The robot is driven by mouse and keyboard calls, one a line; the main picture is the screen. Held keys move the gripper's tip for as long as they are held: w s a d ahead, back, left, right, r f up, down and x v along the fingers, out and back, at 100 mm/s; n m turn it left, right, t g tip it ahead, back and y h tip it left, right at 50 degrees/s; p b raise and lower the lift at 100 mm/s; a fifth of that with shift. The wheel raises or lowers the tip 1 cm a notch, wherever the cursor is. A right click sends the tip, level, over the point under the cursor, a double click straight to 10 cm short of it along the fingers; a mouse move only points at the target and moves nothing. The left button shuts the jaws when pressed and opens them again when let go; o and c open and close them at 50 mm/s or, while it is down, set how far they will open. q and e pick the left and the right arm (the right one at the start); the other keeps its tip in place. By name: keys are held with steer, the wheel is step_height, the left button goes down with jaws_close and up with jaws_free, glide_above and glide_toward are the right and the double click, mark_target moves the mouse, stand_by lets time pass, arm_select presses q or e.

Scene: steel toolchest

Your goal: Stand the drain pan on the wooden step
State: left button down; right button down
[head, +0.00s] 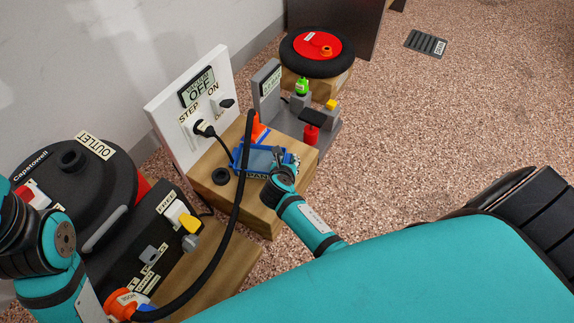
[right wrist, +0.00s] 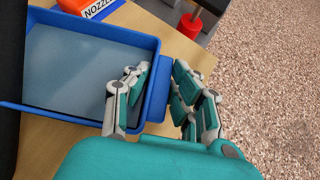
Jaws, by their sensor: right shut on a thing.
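The drain pan (head: 262,159) is a blue tray with a grey inside and a PAN label on its front. It lies about level over the wooden step (head: 263,214), a block with a light wood top; I cannot tell whether it touches the wood. My right gripper (head: 284,165) is at the pan's right end. In the right wrist view its fingers (right wrist: 158,83) are shut on the blue tab at the pan's edge, and the pan's grey floor (right wrist: 80,62) is empty. My left arm shows at the left edge, but its gripper is not in view.
A black hose (head: 236,207) arches past the pan's left side. An orange nozzle (head: 259,129) stands behind the pan. A white switch panel (head: 168,100) reading OFF is at the left, near a black vacuum (head: 60,185). Grey fixtures (head: 267,83) stand behind.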

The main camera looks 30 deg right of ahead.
steer(key=shift+r, duration=0.1)
steer(key=c, duration=1.2)
jaws_free()
steer(key=shift+o, duration=0.2)
